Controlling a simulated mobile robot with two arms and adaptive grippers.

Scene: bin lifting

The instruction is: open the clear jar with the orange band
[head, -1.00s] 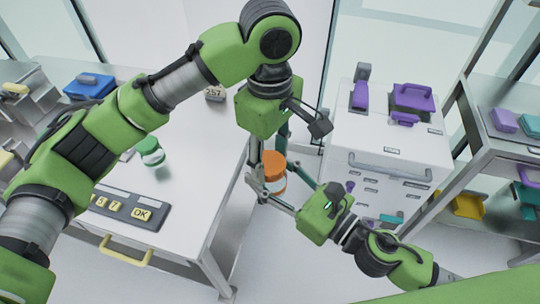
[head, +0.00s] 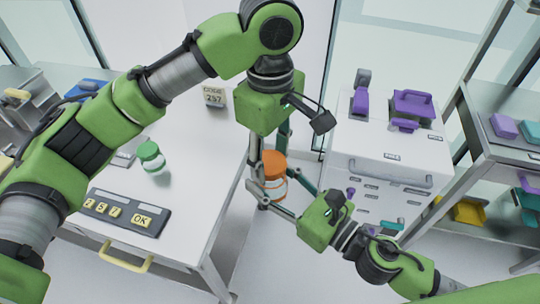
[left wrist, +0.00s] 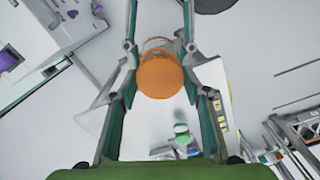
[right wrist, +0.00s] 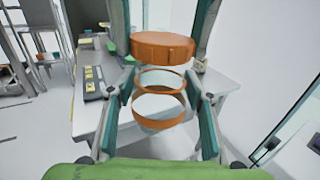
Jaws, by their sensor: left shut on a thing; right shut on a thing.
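The clear jar (right wrist: 161,124) has an orange band (right wrist: 158,105) and an orange ring near its mouth. Its orange lid (right wrist: 163,47) appears above the ring in the right wrist view, seemingly with a narrow gap; I cannot tell whether they still touch. In the head view the lid (head: 272,162) sits above the clear body. My left gripper (head: 268,158) comes down from above and is shut on the lid, which fills the middle of the left wrist view (left wrist: 160,76). My right gripper (head: 274,192) reaches in from the lower right and is shut on the jar's body.
A white table (head: 195,215) at left bears a green-lidded jar (head: 151,157), a keypad (head: 125,212) and a code card (head: 214,96). A white drawer cabinet (head: 385,150) with purple things stands at right, beside a shelf rack (head: 505,150). The jar is held over open floor beside the table.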

